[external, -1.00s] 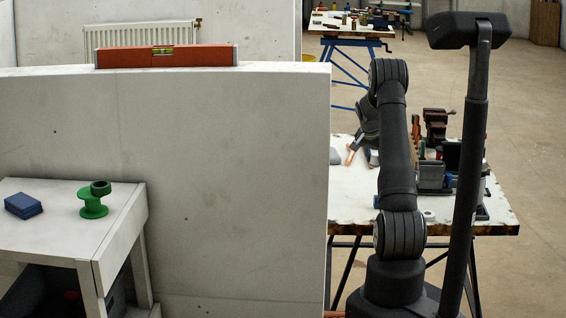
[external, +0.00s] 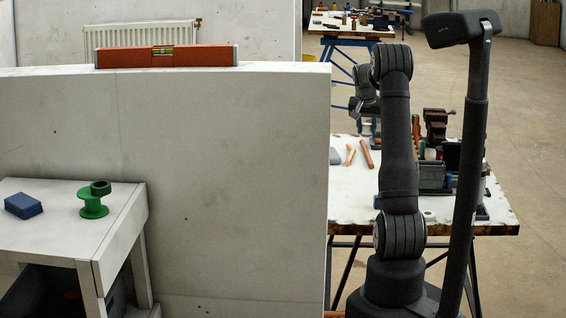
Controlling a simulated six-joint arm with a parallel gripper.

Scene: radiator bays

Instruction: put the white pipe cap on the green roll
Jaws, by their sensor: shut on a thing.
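The green roll (external: 93,208) stands upright on the small white table at the lower left, with wide flanges. A darker green ring (external: 101,187) shows at its top right; I cannot tell whether it rests on the roll. My gripper (external: 366,132) hangs over the workbench, small, dark and partly behind my arm link, far to the right of the roll and beyond the wall. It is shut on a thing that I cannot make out. I do not see the white pipe cap clearly anywhere.
A pale wall (external: 230,180) stands between my arm and the small table (external: 50,235). A red spirit level (external: 165,56) lies on its top. A blue block (external: 23,205) sits left of the roll. Copper pieces (external: 366,154) and a vice (external: 436,125) are on the workbench (external: 350,205).

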